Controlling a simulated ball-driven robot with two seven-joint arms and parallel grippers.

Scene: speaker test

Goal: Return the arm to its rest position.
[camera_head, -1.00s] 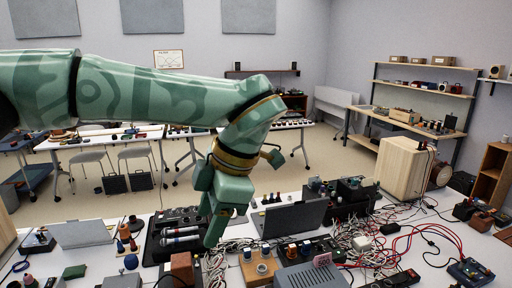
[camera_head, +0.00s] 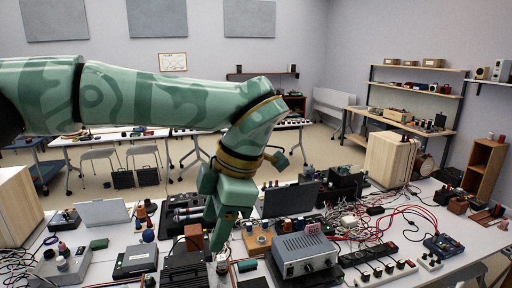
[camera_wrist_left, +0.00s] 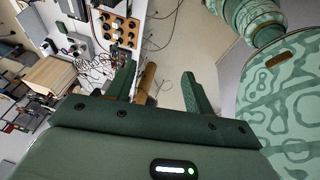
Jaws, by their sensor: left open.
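My left arm comes in from the left in the head view and is patterned green. Its left gripper (camera_head: 222,212) points down above the crowded table (camera_head: 108,237). In the left wrist view the two green fingers of the left gripper (camera_wrist_left: 158,85) stand apart. A brown cylindrical thing shows between them, and I cannot tell whether it is near or far. No object is seen held. My right gripper is in neither view.
The table holds a grey box device (camera_head: 304,254), a dark laptop (camera_head: 290,200), red cables (camera_head: 408,214), a power strip (camera_head: 385,274) and a wooden speaker cabinet (camera_head: 390,160). Another wooden box (camera_head: 18,208) stands at left. Open floor lies behind the table.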

